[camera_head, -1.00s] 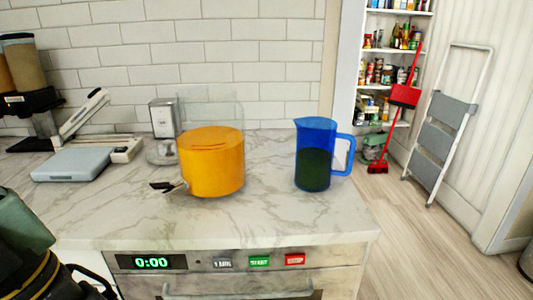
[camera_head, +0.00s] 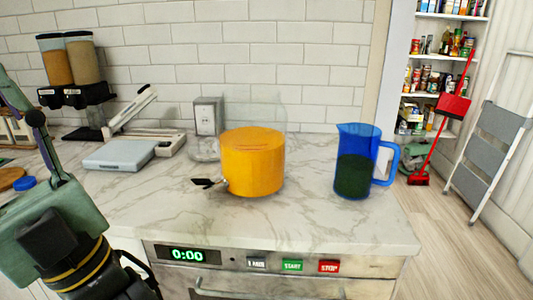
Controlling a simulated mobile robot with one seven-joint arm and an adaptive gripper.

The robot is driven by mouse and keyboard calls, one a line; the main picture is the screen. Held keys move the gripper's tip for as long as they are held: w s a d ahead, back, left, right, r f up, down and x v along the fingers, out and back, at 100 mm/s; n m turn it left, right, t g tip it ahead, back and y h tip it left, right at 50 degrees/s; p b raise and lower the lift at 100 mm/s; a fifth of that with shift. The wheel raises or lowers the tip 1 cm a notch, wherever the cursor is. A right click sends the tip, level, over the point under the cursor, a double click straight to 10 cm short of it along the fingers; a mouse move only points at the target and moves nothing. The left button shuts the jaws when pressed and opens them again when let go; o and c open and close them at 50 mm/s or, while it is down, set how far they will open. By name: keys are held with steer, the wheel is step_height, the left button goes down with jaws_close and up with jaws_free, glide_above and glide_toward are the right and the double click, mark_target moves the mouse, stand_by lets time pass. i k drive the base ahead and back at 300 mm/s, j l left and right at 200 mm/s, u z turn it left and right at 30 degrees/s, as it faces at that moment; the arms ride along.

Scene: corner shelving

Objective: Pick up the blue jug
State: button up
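The blue jug (camera_head: 357,162) stands upright on the right part of the marble counter. It is see-through blue, with dark contents in its lower part. Its spout is at the upper left and its handle is on the right side. Part of my arm shows at the lower left, well to the left of the jug and apart from it. My gripper's fingertips cannot be made out in this view.
An orange container (camera_head: 252,163) with a black-tipped tap stands left of the jug on the counter (camera_head: 300,215). A grey flat appliance (camera_head: 120,154) and grain dispensers (camera_head: 72,65) stand further left. A stepladder (camera_head: 490,150) and red broom (camera_head: 453,106) are at the right. Counter in front of the jug is clear.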

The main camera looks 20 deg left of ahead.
mark_target(359, 143)
steer(key=i+l, duration=0.1)
steer(key=l, duration=0.2)
steer(key=i+l, duration=0.15)
steer(key=l, duration=0.2)
steer(key=i+l, duration=0.1)
steer(key=l, duration=0.2)
steer(key=i+l, duration=0.1)
steer(key=l, duration=0.2)
steer(key=l+z, duration=0.05)
